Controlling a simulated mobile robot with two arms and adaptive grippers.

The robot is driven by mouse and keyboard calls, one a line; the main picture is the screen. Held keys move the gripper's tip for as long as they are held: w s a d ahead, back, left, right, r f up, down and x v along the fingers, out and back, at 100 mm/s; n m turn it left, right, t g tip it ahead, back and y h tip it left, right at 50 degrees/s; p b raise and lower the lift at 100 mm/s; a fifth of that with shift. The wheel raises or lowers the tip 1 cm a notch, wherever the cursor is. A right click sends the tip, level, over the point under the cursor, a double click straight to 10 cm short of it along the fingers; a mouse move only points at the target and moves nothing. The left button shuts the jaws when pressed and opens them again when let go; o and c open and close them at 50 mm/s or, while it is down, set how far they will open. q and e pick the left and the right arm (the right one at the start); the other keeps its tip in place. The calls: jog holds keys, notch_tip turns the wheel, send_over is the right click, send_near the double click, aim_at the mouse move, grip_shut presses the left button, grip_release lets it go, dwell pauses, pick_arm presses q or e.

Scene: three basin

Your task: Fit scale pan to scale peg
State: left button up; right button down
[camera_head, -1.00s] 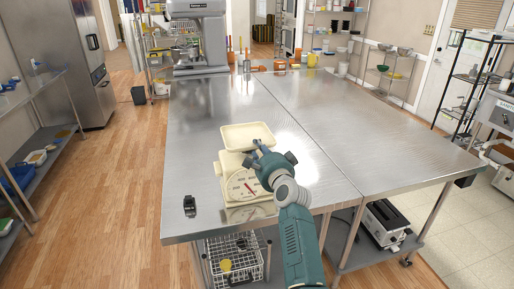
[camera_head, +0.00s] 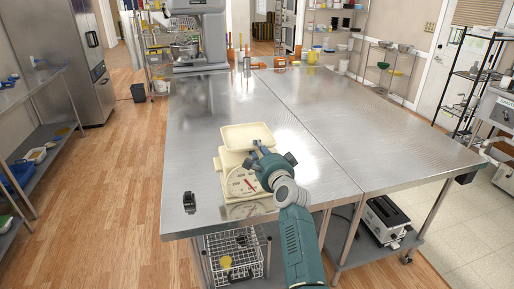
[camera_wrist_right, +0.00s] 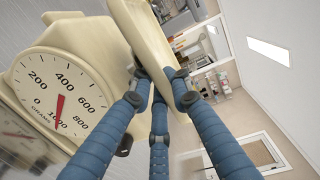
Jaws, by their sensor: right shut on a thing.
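The cream scale pan (camera_head: 247,136) is a shallow rectangular tray, seen at the top of the scale in the head view. The cream scale body (camera_head: 227,183) with its round dial stands on the metal table near the front edge. My right gripper (camera_head: 257,146) is shut on the near edge of the pan. In the right wrist view the blue fingers (camera_wrist_right: 163,82) pinch the pan's rim (camera_wrist_right: 147,42), and the dial (camera_wrist_right: 62,95) faces the camera at left. The scale peg is hidden, so I cannot tell whether the pan touches it. My left gripper is not in view.
A small black object (camera_head: 189,203) lies left of the scale on the table (camera_head: 320,150). A large mixer (camera_head: 198,40) and several orange items stand at the far end. The table's middle is clear. A wire basket (camera_head: 236,258) sits below the front edge.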

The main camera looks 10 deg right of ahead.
jog(key=shift+f, duration=0.35)
jog(key=shift+r, duration=0.1)
jog(key=c, duration=1.5)
grip_release()
jog(key=shift+c, duration=0.2)
jog(key=shift+s+p, duration=0.5)
jog(key=shift+s, duration=0.15)
jog(key=shift+s+d+p, duration=0.1)
jog(key=shift+s+p, duration=0.25)
jog(key=shift+s, duration=0.55)
